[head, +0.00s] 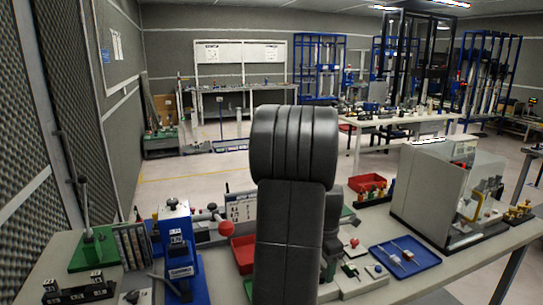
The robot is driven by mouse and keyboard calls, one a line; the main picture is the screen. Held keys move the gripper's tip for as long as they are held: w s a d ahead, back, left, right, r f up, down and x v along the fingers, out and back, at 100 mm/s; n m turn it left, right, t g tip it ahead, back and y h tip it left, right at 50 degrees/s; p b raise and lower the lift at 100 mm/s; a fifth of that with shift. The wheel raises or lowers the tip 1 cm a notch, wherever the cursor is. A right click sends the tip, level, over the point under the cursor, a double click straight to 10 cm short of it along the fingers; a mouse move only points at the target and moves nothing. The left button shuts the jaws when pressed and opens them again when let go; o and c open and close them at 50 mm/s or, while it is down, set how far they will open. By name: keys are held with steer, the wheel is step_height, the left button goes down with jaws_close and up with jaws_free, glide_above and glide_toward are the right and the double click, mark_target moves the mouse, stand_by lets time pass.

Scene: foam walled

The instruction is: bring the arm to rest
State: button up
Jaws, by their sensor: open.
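My own arm stands upright in the middle of the head view, a dark grey ribbed link with a thick rounded joint on top. It hides a strip of the table behind it. My gripper is not visible in this view.
A worktable (360,290) spans the front. It bears a blue press (178,240), a green-based lever tool (95,248), a blue tray (405,258), red bins (367,185) and a grey machine with a clear cover (430,190). Bare floor (190,180) lies behind, at left.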

step_height(320, 180, down, 2)
steer(key=shift+m, duration=0.3)
steer(key=m, duration=0.8)
steer(key=m+p, duration=0.1)
steer(key=m, duration=0.5)
steer(key=shift+m, duration=2.8)
